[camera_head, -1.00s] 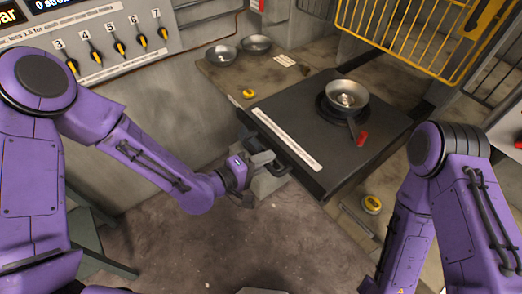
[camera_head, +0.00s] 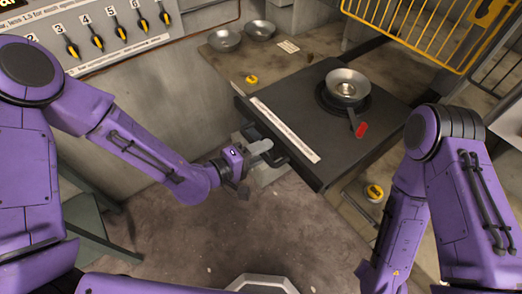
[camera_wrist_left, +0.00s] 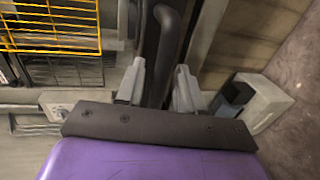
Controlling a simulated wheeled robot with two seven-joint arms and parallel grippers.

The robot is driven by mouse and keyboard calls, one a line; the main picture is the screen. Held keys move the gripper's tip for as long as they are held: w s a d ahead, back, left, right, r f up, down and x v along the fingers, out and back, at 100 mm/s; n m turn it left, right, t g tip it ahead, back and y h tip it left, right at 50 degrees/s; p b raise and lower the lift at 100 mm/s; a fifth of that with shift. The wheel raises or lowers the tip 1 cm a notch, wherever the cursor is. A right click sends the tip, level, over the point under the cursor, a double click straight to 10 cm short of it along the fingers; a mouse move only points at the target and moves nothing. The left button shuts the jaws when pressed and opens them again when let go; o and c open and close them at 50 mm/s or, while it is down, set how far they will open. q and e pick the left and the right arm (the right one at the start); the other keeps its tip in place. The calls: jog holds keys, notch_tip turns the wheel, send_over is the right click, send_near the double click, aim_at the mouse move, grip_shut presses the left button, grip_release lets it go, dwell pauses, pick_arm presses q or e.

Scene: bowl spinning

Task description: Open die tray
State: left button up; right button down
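The die tray (camera_head: 388,121) is a dark flat slab with a white label strip and a dark bar handle (camera_head: 275,145) on its front. A metal bowl (camera_head: 347,84) sits on a round dark holder on it. My left gripper (camera_head: 264,146) is at the handle. In the left wrist view, the handle bar (camera_wrist_left: 166,35) runs between the two grey fingers (camera_wrist_left: 160,90), which sit close on both sides of it. My right arm comes in from the right; its gripper is out of view.
Two small bowls (camera_head: 225,40) (camera_head: 260,30) and a yellow button (camera_head: 252,79) are on the bench at the back left. Another yellow button (camera_head: 374,192) is right of the tray. A yellow wire cage (camera_head: 425,25) stands at the back right. The floor before the tray is clear.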

pick_arm(q)
jog(key=p+v, duration=0.1)
jog(key=v, duration=0.9)
jog(key=shift+s+a+p, duration=0.15)
jog(key=shift+s+p, duration=0.05)
jog(key=shift+p, duration=0.15)
